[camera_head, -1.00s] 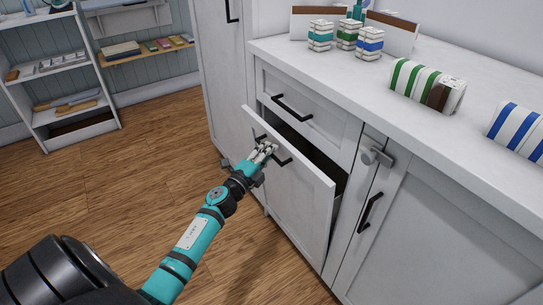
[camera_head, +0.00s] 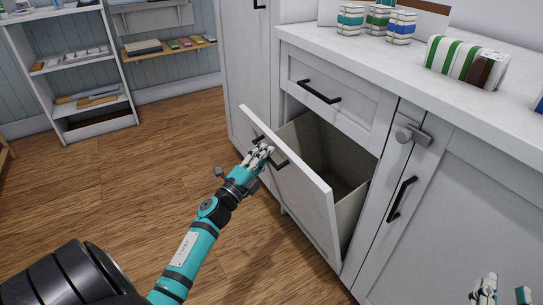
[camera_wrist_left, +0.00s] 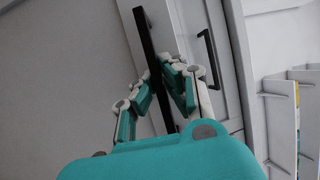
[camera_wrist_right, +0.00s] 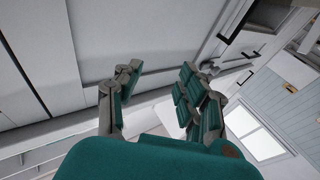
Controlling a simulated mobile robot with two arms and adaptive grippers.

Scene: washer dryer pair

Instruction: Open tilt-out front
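The white tilt-out front (camera_head: 312,205) leans outward from the cabinet, its top edge well away from the frame, and a grey bin interior (camera_head: 325,155) shows behind it. Its black handle (camera_head: 282,163) is near the panel's top. My left gripper (camera_head: 264,151) is at the middle of this handle. In the left wrist view the black handle bar (camera_wrist_left: 145,30) passes between the fingers, which are closed around it. My right gripper (camera_head: 506,284) is at the bottom right of the head view, away from the front. In the right wrist view its fingers (camera_wrist_right: 160,72) are apart and empty.
A closed drawer (camera_head: 335,98) sits above the tilt-out opening. A cabinet door with a black handle (camera_head: 401,198) is to the right. Striped packages (camera_head: 468,62) stand on the white counter (camera_head: 375,57). A white shelf unit (camera_head: 72,75) stands far left. The wooden floor left of the front is clear.

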